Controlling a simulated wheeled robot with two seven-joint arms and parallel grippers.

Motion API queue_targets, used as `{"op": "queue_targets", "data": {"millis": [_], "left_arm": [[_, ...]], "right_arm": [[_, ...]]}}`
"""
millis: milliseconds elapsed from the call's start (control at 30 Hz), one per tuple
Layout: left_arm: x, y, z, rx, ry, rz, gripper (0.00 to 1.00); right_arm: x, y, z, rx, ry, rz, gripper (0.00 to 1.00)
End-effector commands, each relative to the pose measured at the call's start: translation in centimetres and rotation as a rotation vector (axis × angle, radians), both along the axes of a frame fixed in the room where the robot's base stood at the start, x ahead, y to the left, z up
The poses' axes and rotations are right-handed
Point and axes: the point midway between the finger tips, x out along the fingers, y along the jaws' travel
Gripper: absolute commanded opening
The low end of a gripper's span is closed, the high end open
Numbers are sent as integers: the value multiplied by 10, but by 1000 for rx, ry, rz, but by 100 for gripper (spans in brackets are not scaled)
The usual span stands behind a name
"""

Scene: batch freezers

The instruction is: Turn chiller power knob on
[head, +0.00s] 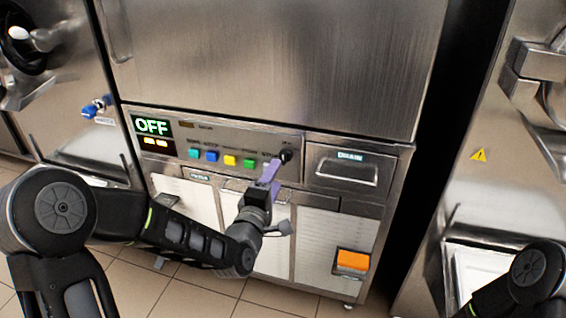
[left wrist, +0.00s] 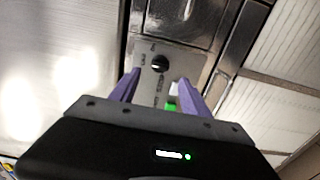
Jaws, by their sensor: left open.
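The chiller's front panel (head: 225,148) shows a lit display (head: 151,126) that reads OFF. Contact with the knob cannot be made out. My right gripper is not in view; only part of its arm shows at lower right.
A drawer (head: 346,167) marked DRAIN is right of the knob. An orange switch (head: 352,260) sits low on the right. Green (head: 249,163), yellow (head: 230,160) and blue (head: 211,156) buttons lie close left of my gripper. Other steel machines stand on both sides.

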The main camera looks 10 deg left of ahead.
Motion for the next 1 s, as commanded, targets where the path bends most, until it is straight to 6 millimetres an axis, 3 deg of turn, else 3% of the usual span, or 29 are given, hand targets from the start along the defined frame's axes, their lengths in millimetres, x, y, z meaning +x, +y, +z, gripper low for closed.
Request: {"op": "queue_targets", "data": {"millis": [500, 867, 1000], "left_arm": [[68, -4, 0, 0, 0, 1, 55], [74, -5, 0, 1, 1, 0, 55], [74, -5, 0, 1, 1, 0, 43]], "right_arm": [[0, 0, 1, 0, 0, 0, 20], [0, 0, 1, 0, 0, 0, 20], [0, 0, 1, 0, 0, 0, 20]]}}
